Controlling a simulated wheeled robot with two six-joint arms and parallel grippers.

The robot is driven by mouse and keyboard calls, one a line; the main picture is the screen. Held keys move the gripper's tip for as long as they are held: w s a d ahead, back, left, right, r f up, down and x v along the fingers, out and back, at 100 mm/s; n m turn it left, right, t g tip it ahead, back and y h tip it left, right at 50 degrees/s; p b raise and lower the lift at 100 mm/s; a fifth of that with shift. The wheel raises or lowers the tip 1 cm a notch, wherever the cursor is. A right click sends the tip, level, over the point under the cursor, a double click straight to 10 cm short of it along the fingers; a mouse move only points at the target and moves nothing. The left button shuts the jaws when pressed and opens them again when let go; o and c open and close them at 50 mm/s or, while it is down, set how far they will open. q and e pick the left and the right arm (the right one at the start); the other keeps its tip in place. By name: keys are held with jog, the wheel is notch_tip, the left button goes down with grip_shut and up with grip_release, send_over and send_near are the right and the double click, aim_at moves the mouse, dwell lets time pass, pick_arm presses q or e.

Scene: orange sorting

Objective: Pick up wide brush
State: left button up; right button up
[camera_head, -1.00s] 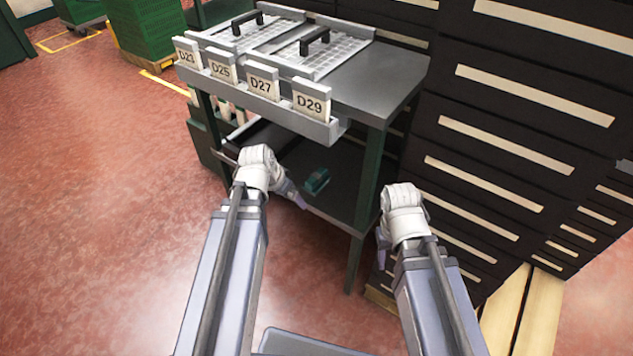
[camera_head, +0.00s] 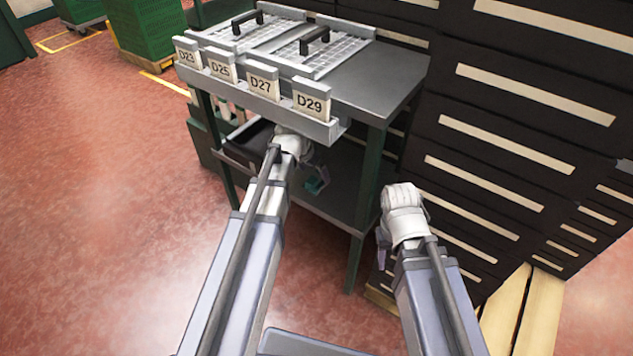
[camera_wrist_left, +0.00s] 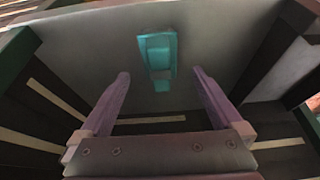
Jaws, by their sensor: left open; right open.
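The wide brush, a teal block-like thing (camera_head: 318,184), lies on the lower shelf (camera_head: 335,203) of the grey cart. In the left wrist view the brush (camera_wrist_left: 158,52) is ahead, lined up with the gap between my left fingers. My left gripper (camera_wrist_left: 162,76) is open and empty, with purple fingers apart on either side of that line of sight. In the head view its fingers are mostly hidden behind my wrist, which reaches under the cart's upper top. My right gripper (camera_head: 383,250) is partly hidden behind its own wrist, right of the cart's front leg.
The cart's upper top (camera_head: 365,80) carries wire trays (camera_head: 325,55) with black handles and a front rail with labels D23 to D29 close above my left wrist. Dark drawer cabinets (camera_head: 500,120) stand to the right. Red floor (camera_head: 110,220) is free at left.

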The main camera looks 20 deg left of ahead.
aim_at(316, 176)
pick_arm(q)
jog(key=b+x, duration=0.4)
jog(key=x, duration=0.1)
jog(key=shift+s, duration=0.1)
jog(key=c, duration=1.5)
jog(key=shift+r, duration=0.15)
